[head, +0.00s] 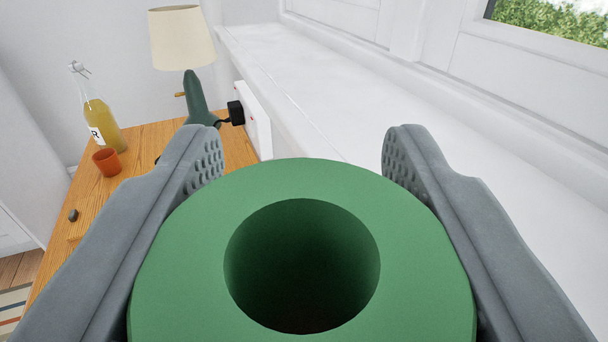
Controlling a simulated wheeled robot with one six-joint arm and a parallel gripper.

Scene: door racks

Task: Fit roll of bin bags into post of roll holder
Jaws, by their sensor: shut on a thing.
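The roll of bin bags (185,265) is a thick green cylinder, seen end-on at the bottom middle. It has a wide, dark, round hole in its centre. My gripper (303,160) has its two grey fingers on the left and right sides of the roll, shut on it. The fingertips reach past the roll's near end face. I cannot make out the roll holder or its post in this view; the roll hides what lies behind it.
A wooden table (139,168) at the left bears a lamp (184,40), a bottle (100,122) and an orange cup (107,162). A white plate with a black block (236,112) stands beside the lamp. A white window sill (300,75) runs along the right.

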